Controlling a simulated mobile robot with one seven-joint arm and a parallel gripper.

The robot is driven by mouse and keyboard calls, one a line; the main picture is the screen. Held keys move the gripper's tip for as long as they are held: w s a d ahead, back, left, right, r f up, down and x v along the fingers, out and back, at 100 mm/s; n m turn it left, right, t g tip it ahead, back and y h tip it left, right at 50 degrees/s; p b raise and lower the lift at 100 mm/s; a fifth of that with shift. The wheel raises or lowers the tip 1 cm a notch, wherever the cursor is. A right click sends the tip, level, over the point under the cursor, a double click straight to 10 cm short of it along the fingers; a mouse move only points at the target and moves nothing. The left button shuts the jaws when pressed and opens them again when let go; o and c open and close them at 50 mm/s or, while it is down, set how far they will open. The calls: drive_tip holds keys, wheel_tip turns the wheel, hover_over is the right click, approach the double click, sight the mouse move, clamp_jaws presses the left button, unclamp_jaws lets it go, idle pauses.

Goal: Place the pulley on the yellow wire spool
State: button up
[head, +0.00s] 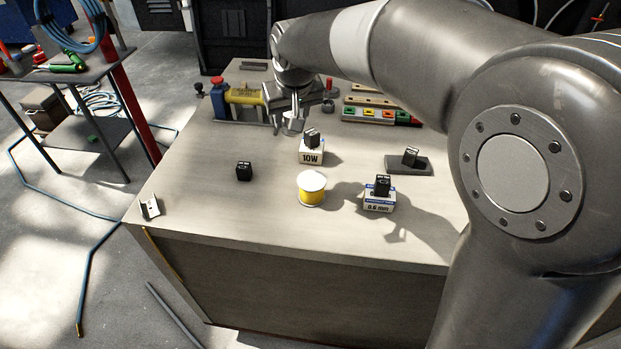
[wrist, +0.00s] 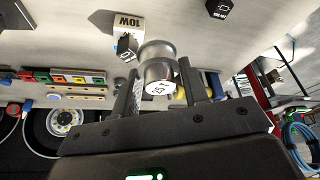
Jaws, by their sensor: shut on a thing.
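The yellow wire spool (head: 311,196) stands upright on the workbench near its front edge, with a pale, bare top. It is not visible in the wrist view. My gripper (head: 287,114) is over the back half of the bench, behind and slightly left of the spool. It is shut on the pulley (wrist: 158,60), a grey metal, round, grooved piece with a white label on one end. The pulley also shows small under the gripper in the head view (head: 293,125). In the wrist view the two dark fingers of my gripper (wrist: 160,88) flank it.
Small black blocks sit on the 10W box (head: 311,157), the 0.6 mm box (head: 378,205), a dark plate (head: 427,165) and the bare bench (head: 244,171). A metal bracket (head: 150,208) lies at the left edge. The bench left of the spool is mostly clear.

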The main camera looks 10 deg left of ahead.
drive_tip(key=s+d+r+m, duration=0.1)
drive_tip(key=s+d, duration=0.2)
drive_tip(key=d, duration=0.5)
drive_tip(key=s+d+r, duration=0.1)
drive_tip(key=s+d, duration=0.2)
drive_tip(key=d, duration=0.5)
hover_over(310, 175)
drive_tip(key=s, duration=0.2)
drive_tip(key=f, duration=0.7)
drive_tip(key=shift+w+d+f, duration=0.2)
drive_tip(key=shift+d+f, duration=0.05)
drive_tip(key=shift+d, duration=0.15)
drive_tip(key=shift+a+f, duration=0.15)
drive_tip(key=shift+f, duration=1.9)
drive_tip(key=shift+f, duration=0.15)
drive_tip(key=o, duration=1)
